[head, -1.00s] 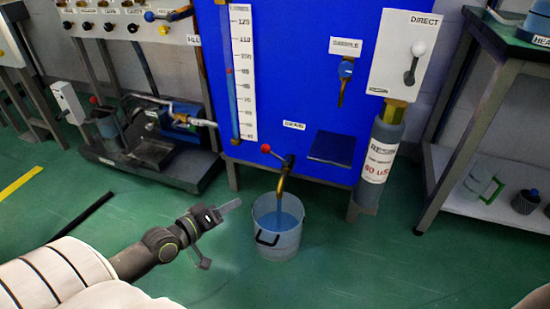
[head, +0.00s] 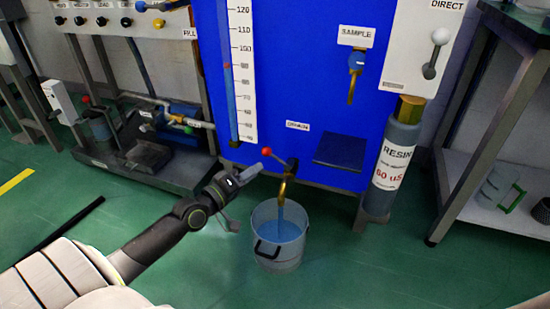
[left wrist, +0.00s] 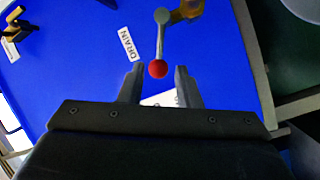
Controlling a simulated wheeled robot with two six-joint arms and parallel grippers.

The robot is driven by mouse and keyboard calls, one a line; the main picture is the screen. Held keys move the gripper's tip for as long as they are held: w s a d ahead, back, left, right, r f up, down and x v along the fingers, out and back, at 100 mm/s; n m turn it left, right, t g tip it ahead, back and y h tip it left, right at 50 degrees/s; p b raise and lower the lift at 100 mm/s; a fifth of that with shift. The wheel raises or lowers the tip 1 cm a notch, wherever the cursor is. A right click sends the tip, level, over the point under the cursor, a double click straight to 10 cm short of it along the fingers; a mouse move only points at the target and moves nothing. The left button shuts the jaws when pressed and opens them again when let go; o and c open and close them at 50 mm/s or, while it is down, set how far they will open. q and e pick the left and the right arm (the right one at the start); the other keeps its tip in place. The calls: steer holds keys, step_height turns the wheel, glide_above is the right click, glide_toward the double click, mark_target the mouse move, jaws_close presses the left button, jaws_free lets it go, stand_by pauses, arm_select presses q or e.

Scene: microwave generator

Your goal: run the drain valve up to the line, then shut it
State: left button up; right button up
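The drain valve (head: 282,185) is a brass spout low on the blue panel, with a lever ending in a red ball (head: 267,152). Blue water runs from it into a clear grey bucket (head: 278,262) on the floor, which holds blue water. I cannot make out a line on the bucket. My left gripper (head: 247,197) is open, left of the spout and close to the lever. In the left wrist view, the red ball (left wrist: 158,69) shows just beyond and between the open fingertips (left wrist: 158,84), with the DRAIN label (left wrist: 128,45) beside it. My right gripper is out of view.
A sight tube with a numbered scale (head: 242,75) and a red mark (head: 228,66) runs up the panel's left side. A dark blue shelf (head: 338,150) and the resin cylinder (head: 393,160) stand right of the valve. The floor around the bucket is clear.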

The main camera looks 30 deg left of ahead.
mark_target(275, 156)
arm_select(q)
steer(key=w, duration=0.3)
steer(key=w+d+b, duration=0.1)
steer(key=w, duration=0.2)
steer(key=w+b, duration=0.1)
steer(key=w, duration=0.2)
steer(key=shift+d, duration=0.3)
steer(key=shift+c, duration=0.3)
jaws_close()
